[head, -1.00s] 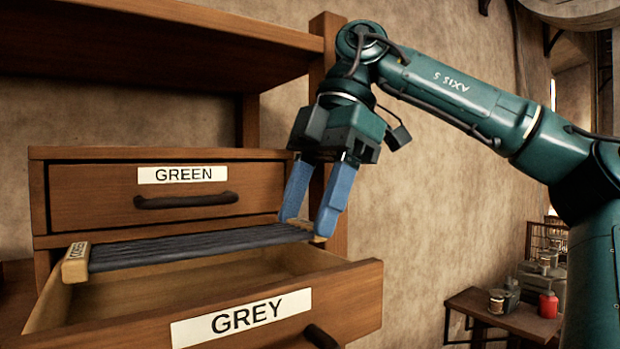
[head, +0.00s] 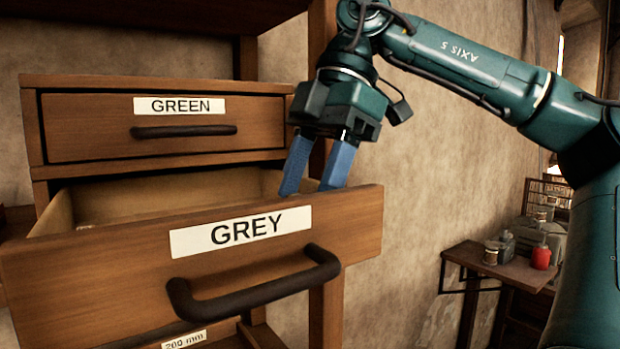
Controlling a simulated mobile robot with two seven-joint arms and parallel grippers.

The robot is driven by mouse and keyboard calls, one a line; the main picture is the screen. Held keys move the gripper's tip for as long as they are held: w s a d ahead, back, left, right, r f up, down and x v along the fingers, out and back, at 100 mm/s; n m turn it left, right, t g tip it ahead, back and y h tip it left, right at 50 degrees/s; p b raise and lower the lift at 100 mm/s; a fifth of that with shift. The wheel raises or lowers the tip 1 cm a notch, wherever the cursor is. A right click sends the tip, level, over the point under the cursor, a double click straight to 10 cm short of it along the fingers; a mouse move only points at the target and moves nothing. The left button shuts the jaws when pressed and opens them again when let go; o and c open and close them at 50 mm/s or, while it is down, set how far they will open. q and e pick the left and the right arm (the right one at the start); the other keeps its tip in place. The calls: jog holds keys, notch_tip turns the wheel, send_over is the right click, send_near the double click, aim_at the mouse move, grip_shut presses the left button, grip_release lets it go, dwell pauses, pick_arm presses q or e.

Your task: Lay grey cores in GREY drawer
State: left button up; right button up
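The GREY drawer (head: 130,245) is pulled open, with a white GREY label and a dark handle. My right gripper (head: 313,180), with blue fingers, reaches down into the drawer's right end. Its fingers are apart, but the drawer front hides their tips, so I cannot tell whether they hold anything. The grey cores do not show clearly now. A small pale piece (head: 86,226) shows low in the drawer at the left, perhaps an end of their holder. My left gripper is not in view.
The closed GREEN drawer (head: 75,125) is directly above. A shelf overhangs the top. A lower drawer with a "200 mm" label (head: 185,340) shows below. At right, a small side table (head: 500,265) carries jars and a red container (head: 541,257).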

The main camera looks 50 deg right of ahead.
jog(key=shift+f, duration=0.5)
jog(key=shift+f, duration=0.2)
dwell(0.8)
jog(key=o, duration=1.2)
jog(key=shift+b, duration=0.3)
jog(key=shift+c, duration=0.2)
jog(key=shift+o, duration=0.2)
jog(key=o, duration=0.4)
jog(key=shift+w+f, duration=0.1)
jog(key=shift+w, duration=0.05)
jog(key=shift+c, duration=0.2)
